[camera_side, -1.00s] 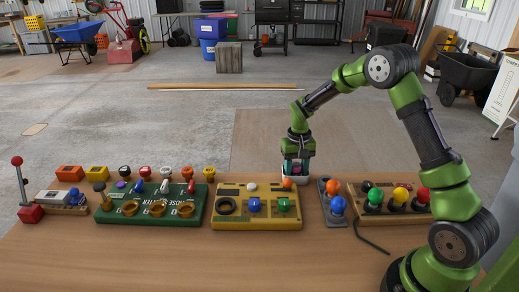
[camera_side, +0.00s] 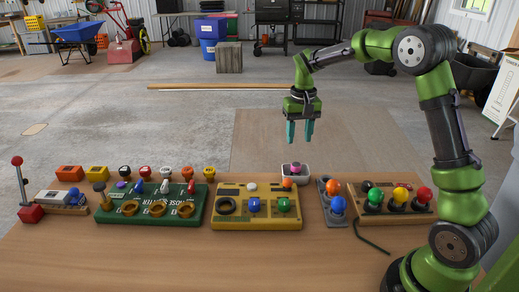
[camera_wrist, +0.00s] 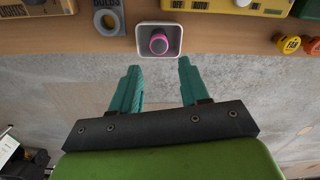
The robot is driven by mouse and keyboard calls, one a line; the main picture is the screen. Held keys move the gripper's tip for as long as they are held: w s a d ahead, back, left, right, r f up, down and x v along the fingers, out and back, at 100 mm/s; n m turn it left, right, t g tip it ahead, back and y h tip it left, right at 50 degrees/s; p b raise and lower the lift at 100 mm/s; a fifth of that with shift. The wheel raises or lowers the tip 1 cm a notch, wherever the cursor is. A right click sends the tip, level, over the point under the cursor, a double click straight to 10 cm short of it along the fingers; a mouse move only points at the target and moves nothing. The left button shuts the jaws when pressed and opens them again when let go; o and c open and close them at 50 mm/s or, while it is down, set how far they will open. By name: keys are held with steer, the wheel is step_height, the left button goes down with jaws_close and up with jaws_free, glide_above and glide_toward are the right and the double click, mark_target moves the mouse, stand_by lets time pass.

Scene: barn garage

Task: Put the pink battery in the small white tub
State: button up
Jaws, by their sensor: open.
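The small white tub (camera_side: 303,176) stands near the far edge of the table, behind the yellow panel. The pink battery (camera_side: 295,167) is inside the tub, its top showing above the rim. In the wrist view the tub (camera_wrist: 175,50) is seen from above, with the pink battery (camera_wrist: 158,44) within its walls. My gripper (camera_side: 300,140) is open and empty, raised above the tub with its teal fingers pointing down. In the wrist view, both fingers of the gripper (camera_wrist: 158,72) are spread apart and clear of the tub.
The yellow panel (camera_side: 230,220) with knobs stands in front of the tub. A grey block with a blue ball (camera_side: 337,204) and a panel with coloured knobs (camera_side: 395,214) are to its right. A green panel (camera_side: 115,216) is at the left. Space above the tub is free.

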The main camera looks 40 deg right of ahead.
steer(key=s+a+r+n+t, duration=0.1)
steer(key=s+a+r+t, duration=0.3)
steer(key=s+a+r, duration=0.65)
steer(key=s+a+f+n+t+y, duration=0.1)
steer(key=s+a, duration=0.4)
steer(key=s, duration=0.5)
steer(key=shift+s+n+t+y, duration=0.35)
steer(key=shift+t+y, duration=0.15)
steer(key=shift+t, duration=0.5)
